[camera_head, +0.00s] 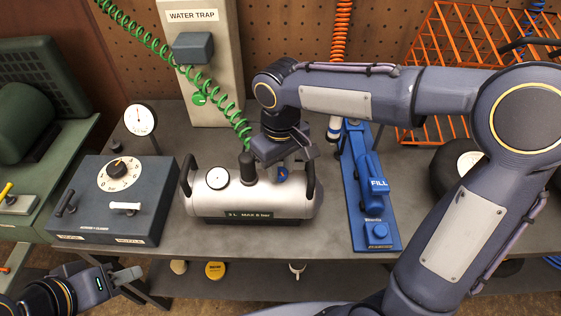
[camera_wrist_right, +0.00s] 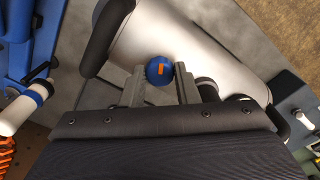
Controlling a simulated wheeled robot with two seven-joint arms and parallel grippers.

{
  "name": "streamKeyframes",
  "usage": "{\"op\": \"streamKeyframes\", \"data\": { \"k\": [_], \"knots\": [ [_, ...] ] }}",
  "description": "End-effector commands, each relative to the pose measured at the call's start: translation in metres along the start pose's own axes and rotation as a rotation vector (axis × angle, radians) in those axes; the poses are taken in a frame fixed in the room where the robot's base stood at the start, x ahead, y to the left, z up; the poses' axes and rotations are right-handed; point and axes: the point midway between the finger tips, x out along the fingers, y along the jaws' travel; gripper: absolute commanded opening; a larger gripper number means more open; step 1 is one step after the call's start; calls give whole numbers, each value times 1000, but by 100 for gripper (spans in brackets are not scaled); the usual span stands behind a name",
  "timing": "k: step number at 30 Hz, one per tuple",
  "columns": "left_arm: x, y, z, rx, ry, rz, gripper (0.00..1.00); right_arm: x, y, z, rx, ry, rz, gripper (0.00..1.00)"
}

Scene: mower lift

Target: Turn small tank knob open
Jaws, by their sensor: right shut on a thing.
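The small silver tank (camera_head: 245,195) lies on the grey bench, with a round gauge, a black fitting and black handles on top. Its blue knob (camera_head: 283,174) with an orange mark is on the tank's upper right. My right gripper (camera_head: 285,160) reaches down over the tank. In the right wrist view the knob (camera_wrist_right: 159,70) sits between the fingertips of my right gripper (camera_wrist_right: 160,78), which are shut on it. My left gripper (camera_head: 124,275) is at the lower left, away from the tank; its finger gap is not clear.
A grey control box (camera_head: 115,200) with a dial stands left of the tank. A green coiled hose (camera_head: 165,55) hangs behind, near the water trap panel (camera_head: 200,100). An orange rack (camera_head: 455,40) is at the back right.

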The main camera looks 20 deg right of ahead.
Motion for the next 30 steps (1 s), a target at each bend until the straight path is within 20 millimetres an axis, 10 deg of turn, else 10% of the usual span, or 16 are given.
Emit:
{"op": "streamKeyframes", "data": {
  "k": [30],
  "knots": [
    [-34,16,-17,0,0,0,37,-2,0,0,-914,1,1,5]
  ]
}}
